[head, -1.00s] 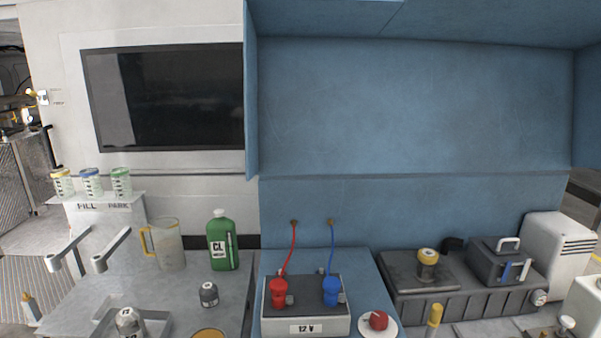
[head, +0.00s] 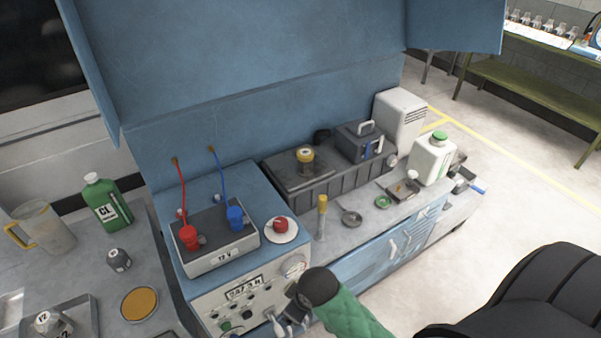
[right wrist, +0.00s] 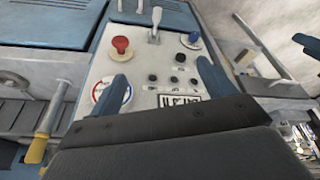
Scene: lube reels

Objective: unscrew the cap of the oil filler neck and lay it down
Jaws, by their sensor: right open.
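I cannot tell which neck the task means, but this one fits best. My left gripper is not in view.
The blue console carries a 12 V unit (head: 215,245) with red and blue clamps, and a white saucer with a red object (head: 281,223). A yellow-handled upright tool (head: 321,210), small dishes (head: 350,217) and a white jug (head: 432,160) stand on the bench.

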